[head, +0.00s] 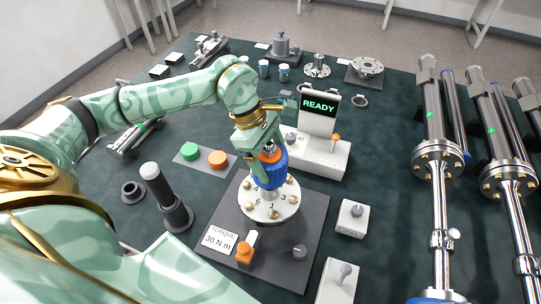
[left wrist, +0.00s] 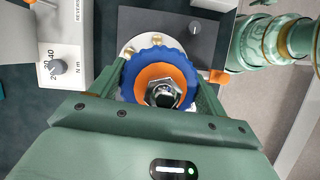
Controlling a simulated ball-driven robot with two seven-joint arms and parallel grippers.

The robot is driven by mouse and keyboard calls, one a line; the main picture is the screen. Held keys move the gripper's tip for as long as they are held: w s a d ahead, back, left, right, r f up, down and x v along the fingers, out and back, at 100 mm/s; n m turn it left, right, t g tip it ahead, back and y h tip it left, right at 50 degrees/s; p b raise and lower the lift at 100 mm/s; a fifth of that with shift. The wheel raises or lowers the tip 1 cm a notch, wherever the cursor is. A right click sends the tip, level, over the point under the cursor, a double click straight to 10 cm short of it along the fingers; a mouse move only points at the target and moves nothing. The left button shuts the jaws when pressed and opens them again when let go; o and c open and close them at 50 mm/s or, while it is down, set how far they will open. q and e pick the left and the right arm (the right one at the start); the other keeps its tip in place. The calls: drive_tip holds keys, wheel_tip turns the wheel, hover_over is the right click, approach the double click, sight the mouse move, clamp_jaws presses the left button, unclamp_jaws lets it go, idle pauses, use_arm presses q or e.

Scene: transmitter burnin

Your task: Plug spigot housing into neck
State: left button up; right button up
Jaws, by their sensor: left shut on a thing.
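The spigot housing (head: 273,170) is a blue ribbed part with an orange ring and a metal hex centre on top. My left gripper (head: 263,150) is shut on it from above. In the left wrist view the housing (left wrist: 130,78) sits between the two fingers of the left gripper (left wrist: 160,95). Directly below is a pale round flange (head: 270,211) with brass bolts and printed numbers, on a dark plate. The housing looks upright over the flange's middle. The neck is largely hidden under it, and I cannot tell how deep the housing sits. My right gripper is not in view.
A white unit with a READY display (head: 319,105) stands just behind. A torque card (head: 219,240) and orange block (head: 245,254) are on the plate's front left. A dark post with a white top (head: 163,190) stands left. Long metal cylinders (head: 435,120) lie at right.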

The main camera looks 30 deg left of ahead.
use_arm(q)
drive_tip(key=shift+f, duration=0.2)
drive_tip(key=shift+f+b, duration=0.35)
drive_tip(key=shift+b, duration=0.05)
drive_tip(key=shift+f+b, duration=0.85)
drive_tip(key=shift+f, duration=0.5)
drive_tip(key=o, duration=1.6)
drive_tip(key=shift+o, duration=0.2)
drive_tip(key=p+v, duration=0.2)
drive_tip(key=v, duration=1.4)
drive_tip(key=shift+a+r, duration=0.1)
